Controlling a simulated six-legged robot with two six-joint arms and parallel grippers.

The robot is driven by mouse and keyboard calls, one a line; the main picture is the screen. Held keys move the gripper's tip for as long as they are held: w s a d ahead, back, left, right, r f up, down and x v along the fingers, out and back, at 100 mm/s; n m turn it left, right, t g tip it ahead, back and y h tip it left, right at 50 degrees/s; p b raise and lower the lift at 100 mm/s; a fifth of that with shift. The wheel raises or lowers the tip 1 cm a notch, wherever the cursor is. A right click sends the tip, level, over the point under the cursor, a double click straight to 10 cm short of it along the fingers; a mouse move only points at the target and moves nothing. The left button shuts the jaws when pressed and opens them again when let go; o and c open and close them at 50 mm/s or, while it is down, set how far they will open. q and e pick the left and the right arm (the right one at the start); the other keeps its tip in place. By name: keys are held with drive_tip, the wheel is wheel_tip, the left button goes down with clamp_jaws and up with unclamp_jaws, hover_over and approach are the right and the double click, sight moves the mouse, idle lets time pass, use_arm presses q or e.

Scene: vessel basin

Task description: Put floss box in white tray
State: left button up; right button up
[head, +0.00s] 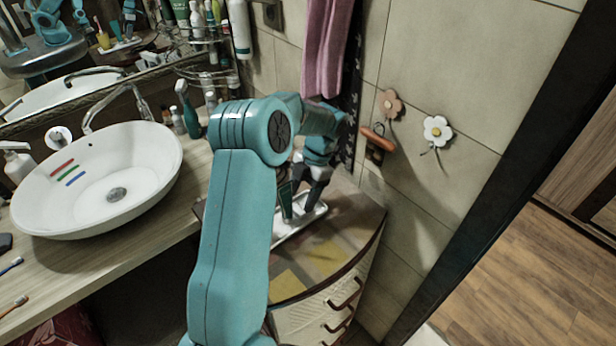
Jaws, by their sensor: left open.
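My left gripper (301,205) is open over the white tray (283,236), which lies on the patterned top of the corner cabinet. A dark green narrow thing (286,199) stands at the tray beside the left finger. I cannot tell whether it is the floss box or whether it touches the gripper. My left arm hides the near left part of the tray. No other thing that could be the floss box is clear. My right gripper is not in view.
A white basin (150,185) sits on the wooden counter at left, with red, green and blue strips inside. Toothbrushes (14,306) lie at the left edge. A pink towel (324,50) hangs behind the gripper. The cabinet's front top (325,262) is clear.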

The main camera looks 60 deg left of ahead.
use_arm(q)
drive_tip(key=v, duration=0.9)
drive_tip(key=shift+d+r+b, duration=0.2)
drive_tip(key=shift+r+b, duration=0.2)
drive_tip(key=shift+b, duration=0.05)
drive_tip(key=shift+w, duration=0.15)
drive_tip(key=shift+a, duration=0.15)
